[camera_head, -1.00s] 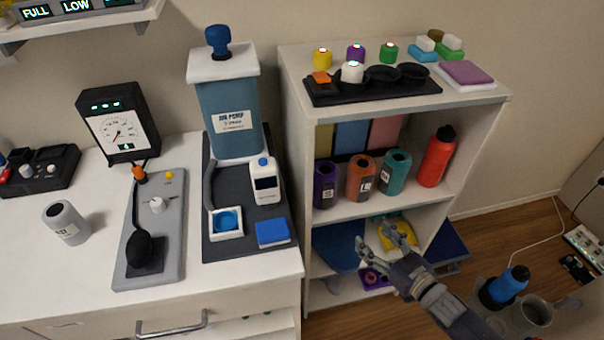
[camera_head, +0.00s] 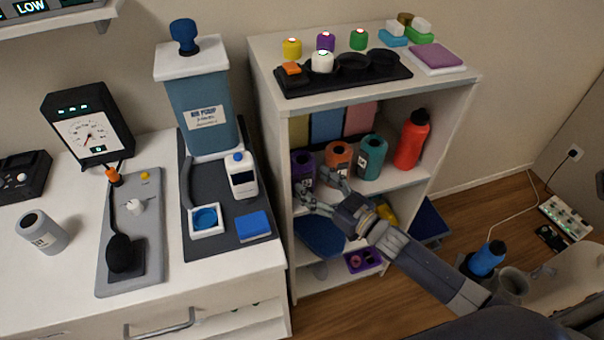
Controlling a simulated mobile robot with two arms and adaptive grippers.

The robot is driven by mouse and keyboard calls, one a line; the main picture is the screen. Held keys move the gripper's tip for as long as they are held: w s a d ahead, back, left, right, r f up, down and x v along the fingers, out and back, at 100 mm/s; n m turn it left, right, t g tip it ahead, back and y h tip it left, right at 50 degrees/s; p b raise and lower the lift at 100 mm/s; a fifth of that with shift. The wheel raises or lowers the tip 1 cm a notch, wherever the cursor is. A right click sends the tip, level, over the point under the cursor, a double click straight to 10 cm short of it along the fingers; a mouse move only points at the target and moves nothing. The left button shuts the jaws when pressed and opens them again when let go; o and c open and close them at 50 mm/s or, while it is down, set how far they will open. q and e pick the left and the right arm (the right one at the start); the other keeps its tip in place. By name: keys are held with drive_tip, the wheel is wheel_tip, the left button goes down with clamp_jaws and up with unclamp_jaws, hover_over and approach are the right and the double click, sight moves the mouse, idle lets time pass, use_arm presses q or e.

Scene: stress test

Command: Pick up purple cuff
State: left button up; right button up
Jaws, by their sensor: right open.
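The purple cuff (camera_head: 303,166) stands upright as a rolled cylinder at the left end of the shelf unit's middle shelf. My right gripper (camera_head: 313,183) is open and empty in front of that shelf. Its fingers are just in front of the lower part of the purple cuff, and one finger overlaps it in the picture. I cannot tell whether they touch. My left gripper is not in view.
An orange cuff (camera_head: 338,160) and a teal cuff (camera_head: 371,157) stand to the right of the purple one, then a red bottle (camera_head: 412,140). The shelf unit's left side wall (camera_head: 270,125) is close by. A counter (camera_head: 75,275) with an air pump (camera_head: 207,108) stands to the left.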

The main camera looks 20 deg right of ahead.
drive_tip(key=x, duration=0.2)
drive_tip(key=shift+w+a, duration=0.15)
drive_tip(key=shift+w, duration=0.2)
drive_tip(key=c, duration=0.8)
drive_tip(key=shift+s+r, duration=0.1)
